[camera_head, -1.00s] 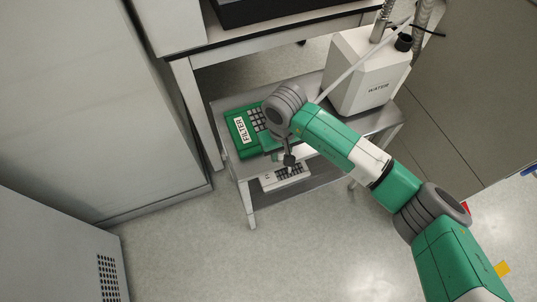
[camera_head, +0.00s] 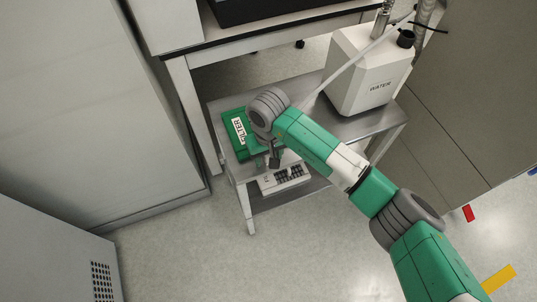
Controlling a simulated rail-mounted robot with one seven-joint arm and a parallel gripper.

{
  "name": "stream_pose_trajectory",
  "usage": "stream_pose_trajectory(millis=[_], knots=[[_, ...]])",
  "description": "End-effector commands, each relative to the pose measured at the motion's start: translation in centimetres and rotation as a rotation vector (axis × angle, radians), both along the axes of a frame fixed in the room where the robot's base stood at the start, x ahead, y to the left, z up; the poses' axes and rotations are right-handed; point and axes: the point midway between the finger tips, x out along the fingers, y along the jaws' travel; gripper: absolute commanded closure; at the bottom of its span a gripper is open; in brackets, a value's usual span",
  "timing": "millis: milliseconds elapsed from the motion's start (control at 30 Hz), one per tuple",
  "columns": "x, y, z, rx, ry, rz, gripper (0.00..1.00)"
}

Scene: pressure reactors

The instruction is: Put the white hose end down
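A thin white hose (camera_head: 360,62) runs from the top of the white water container (camera_head: 368,75) down to the left and passes behind my arm. Its end is hidden, so I cannot tell whether it is held. My gripper (camera_head: 275,161) hangs below the grey wrist at the front edge of the cart, beside the green filter box. It is small and dark here, and its fingers cannot be made out clearly.
The metal cart (camera_head: 375,122) carries the water container at right and the green filter box (camera_head: 236,126) at left. A white rack (camera_head: 284,178) with dark slots sits on its lower shelf. A bench stands behind, a cabinet at left.

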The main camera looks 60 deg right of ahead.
Motion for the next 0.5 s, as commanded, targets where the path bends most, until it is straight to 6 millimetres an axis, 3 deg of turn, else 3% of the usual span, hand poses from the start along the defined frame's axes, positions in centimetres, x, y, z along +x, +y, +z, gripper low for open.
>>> stream_pose_trajectory(millis=[267,500], knots=[[0.0,0.0,0.5,-0.001,-0.001,0.000,0.52],[0.0,-0.2,6.3,-0.004,-0.002,0.001,0.52]])
